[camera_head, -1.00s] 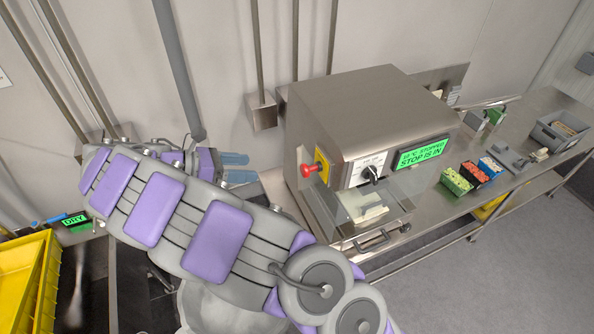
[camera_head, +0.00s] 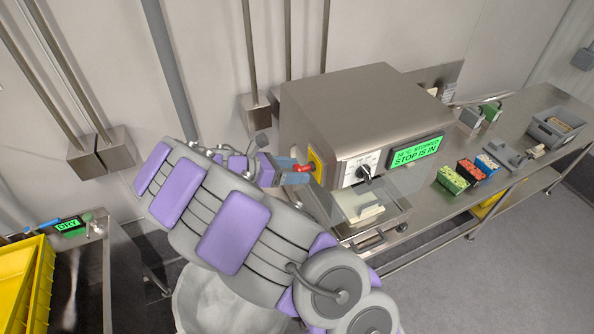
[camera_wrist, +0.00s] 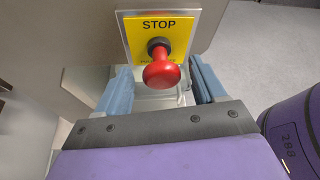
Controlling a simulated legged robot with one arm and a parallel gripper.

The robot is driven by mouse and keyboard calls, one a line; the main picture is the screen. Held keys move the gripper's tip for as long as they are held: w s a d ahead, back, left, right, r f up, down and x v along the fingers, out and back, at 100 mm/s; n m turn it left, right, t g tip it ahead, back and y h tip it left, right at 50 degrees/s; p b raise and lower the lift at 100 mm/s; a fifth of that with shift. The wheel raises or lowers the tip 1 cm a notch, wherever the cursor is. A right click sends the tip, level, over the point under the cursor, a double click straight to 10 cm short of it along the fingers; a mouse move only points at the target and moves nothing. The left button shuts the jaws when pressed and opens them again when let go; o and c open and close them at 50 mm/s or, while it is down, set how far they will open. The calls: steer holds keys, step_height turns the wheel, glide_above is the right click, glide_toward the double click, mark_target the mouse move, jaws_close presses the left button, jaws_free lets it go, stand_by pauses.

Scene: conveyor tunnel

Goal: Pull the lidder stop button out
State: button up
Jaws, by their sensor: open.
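The stop button is a red mushroom knob (camera_wrist: 162,73) on a dark stem, in front of a yellow plate marked STOP (camera_wrist: 160,30). In the head view the red knob (camera_head: 303,168) stands out from the left side of the steel lidder (camera_head: 350,100), partly hidden by my gripper. My gripper (camera_wrist: 158,88) is open, with one blue finger on each side of the knob and a gap to each. In the head view my gripper (camera_head: 291,171) reaches the knob from the left. The lidder's green display (camera_head: 415,151) reads STOP IS IN.
A black rotary switch (camera_head: 365,174) and a tray (camera_head: 370,208) are on the lidder's front. Several small coloured bins (camera_head: 470,172) and a grey crate (camera_head: 556,128) stand on the bench to the right. Yellow crates (camera_head: 25,290) stand at the lower left.

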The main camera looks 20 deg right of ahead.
steer(key=shift+x, duration=0.95)
steer(key=shift+a, duration=0.45)
steer(key=shift+c, duration=0.8)
steer(key=shift+d, duration=0.2)
steer(key=c, duration=0.4)
steer(key=shift+r, duration=0.1)
jaws_close()
